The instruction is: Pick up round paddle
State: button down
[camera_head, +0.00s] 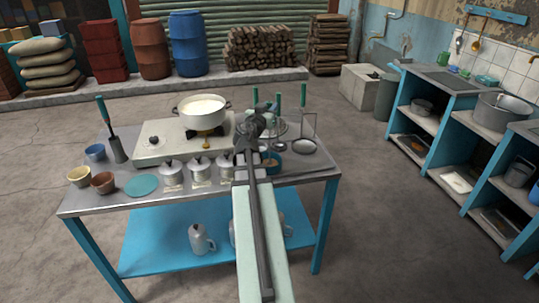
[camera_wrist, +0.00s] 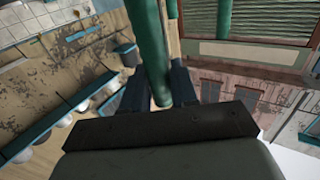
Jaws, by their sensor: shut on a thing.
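My gripper (camera_head: 264,112) is above the back right part of the table, among several green-handled utensils. In the wrist view, a thick green handle (camera_wrist: 149,45) stands between my two dark fingers (camera_wrist: 168,92), and they are shut on it. I cannot tell for sure that this handle belongs to the round paddle, because its lower end is hidden in both views. Other green handles (camera_head: 303,95) stand just to the right in the head view.
A white pot of milk (camera_head: 202,105) stands on the burner of a pale stove (camera_head: 155,150), left of my gripper. Several lidded metal cups (camera_head: 172,176) line the stove's front. Small pots (camera_head: 79,176) and a teal disc (camera_head: 141,186) are at the table's left. A wire-framed utensil (camera_head: 314,125) stands close right.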

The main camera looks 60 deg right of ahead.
jog(key=shift+r, duration=5)
